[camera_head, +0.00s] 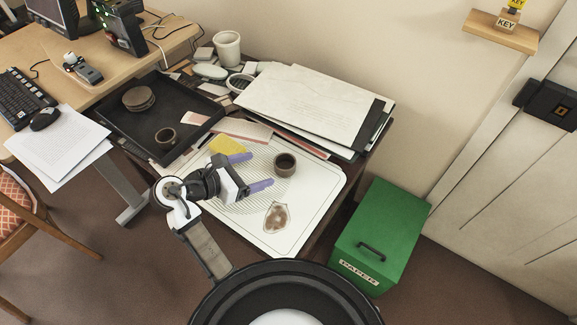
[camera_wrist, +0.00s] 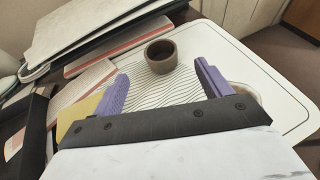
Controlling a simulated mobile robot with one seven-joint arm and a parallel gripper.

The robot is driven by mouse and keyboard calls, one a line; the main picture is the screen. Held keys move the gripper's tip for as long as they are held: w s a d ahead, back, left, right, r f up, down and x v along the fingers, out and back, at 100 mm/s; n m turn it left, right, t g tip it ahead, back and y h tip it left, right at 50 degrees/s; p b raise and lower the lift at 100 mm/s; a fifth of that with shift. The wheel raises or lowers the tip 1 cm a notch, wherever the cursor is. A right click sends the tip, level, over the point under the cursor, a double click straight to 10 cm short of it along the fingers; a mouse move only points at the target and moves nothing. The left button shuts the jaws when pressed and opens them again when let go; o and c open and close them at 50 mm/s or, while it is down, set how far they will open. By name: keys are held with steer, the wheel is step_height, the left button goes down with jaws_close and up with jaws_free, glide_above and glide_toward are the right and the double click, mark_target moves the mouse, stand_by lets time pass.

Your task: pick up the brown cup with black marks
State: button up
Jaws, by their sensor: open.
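A small dark brown cup (camera_head: 285,166) stands upright on the white lined mat (camera_head: 325,179); it also shows in the wrist view (camera_wrist: 161,58). Black marks on it are too small to make out. A second brown cup (camera_head: 165,141) stands in the black tray at the left. My gripper (camera_head: 262,169) is open and empty, low over the mat. Its two purple fingers point toward the cup on the mat. In the wrist view that cup lies beyond the fingertips (camera_wrist: 161,72), between their lines, apart from both.
A brown stained patch (camera_head: 277,216) lies on the mat near the right finger, a yellow pad (camera_head: 226,145) near the left finger. Large papers (camera_head: 305,106) and a black folder lie behind. The black tray (camera_head: 185,103) holds round brown coasters (camera_head: 138,97). A green box (camera_head: 395,220) stands right.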

glide_toward(292, 160)
steer(key=x, duration=0.4)
steer(key=shift+p+x, duration=0.3)
steer(key=shift+x, duration=2.45)
steer(key=shift+f, duration=0.15)
steer(key=c, duration=1)
steer(key=shift+c, duration=0.3)
